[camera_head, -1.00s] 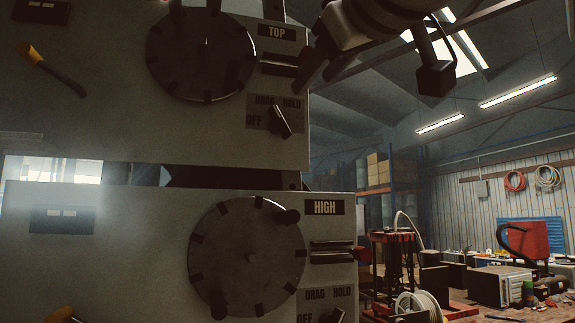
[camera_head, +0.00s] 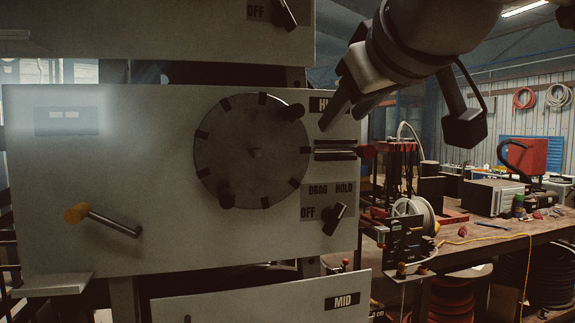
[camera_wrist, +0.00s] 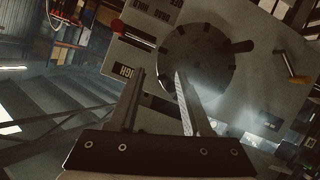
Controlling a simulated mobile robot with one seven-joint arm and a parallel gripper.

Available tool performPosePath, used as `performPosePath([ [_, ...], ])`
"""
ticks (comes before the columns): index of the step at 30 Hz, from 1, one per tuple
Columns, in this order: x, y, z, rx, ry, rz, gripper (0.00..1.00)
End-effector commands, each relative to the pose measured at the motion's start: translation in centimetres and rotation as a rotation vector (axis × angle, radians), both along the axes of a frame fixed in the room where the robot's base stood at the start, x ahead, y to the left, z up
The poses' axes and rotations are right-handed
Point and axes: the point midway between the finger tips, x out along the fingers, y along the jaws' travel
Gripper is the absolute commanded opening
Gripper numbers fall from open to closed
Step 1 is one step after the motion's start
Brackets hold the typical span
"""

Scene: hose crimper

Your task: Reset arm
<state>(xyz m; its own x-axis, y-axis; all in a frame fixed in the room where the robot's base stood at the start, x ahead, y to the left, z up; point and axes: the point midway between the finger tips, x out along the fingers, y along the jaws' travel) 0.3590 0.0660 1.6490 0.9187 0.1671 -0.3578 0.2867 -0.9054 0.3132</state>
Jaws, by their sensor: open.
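My gripper (camera_head: 350,112) is in front of the upper right corner of the panel marked HIGH, partly covering that label. In the wrist view my gripper (camera_wrist: 160,80) has its two fingers apart with nothing between them. The HIGH panel (camera_head: 110,150) carries a round dark dial (camera_head: 252,165) with notches and two knobs. The dial (camera_wrist: 200,60) also shows beyond the fingers in the wrist view. A DRAG/HOLD/OFF switch (camera_head: 334,218) is at the panel's lower right. A yellow-ended lever (camera_head: 100,218) is at its lower left.
Another panel (camera_head: 130,35) is above and one marked MID (camera_head: 260,298) is below. A workbench (camera_head: 470,245) with a red machine (camera_head: 525,155), a cable reel (camera_head: 414,217) and other gear stands to the right. Open space lies between the arm and the back wall.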

Motion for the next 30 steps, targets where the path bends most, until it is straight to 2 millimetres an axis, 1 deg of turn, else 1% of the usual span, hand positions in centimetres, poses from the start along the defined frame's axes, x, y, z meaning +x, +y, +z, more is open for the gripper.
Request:
performPosePath([
  [1,-0.1,-0.6,-3.1,0.013,0.06,-0.026,0.49],
  [2,-0.1,-1.0,-4.9,0.022,0.095,-0.042,0.49],
  [3,-0.3,-1.4,-7.3,0.035,0.142,-0.064,0.49],
  [5,-0.7,-2.1,-11.0,0.054,0.212,-0.097,0.49],
  [6,-1.2,-2.6,-13.4,0.067,0.258,-0.12,0.49],
  [8,-1.9,-3.3,-17.1,0.086,0.327,-0.157,0.49],
  [9,-2.6,-3.7,-19.5,0.099,0.372,-0.181,0.49],
  [11,-3.8,-4.4,-23.2,0.119,0.439,-0.22,0.49],
  [12,-4.6,-4.8,-25.5,0.13,0.482,-0.245,0.49],
  [14,-6.0,-5.3,-28.8,0.146,0.543,-0.282,0.49],
  [15,-6.9,-5.6,-30.8,0.158,0.579,-0.306,0.49],
  [18,-8.9,-6.2,-34.8,0.177,0.655,-0.353,0.49],
  [21,-10.4,-6.5,-37.3,0.192,0.702,-0.384,0.49],
  [24,-11.1,-6.6,-38.6,0.198,0.726,-0.401,0.49],
  [30,-11.2,-6.6,-38.8,0.199,0.732,-0.404,0.49],
])
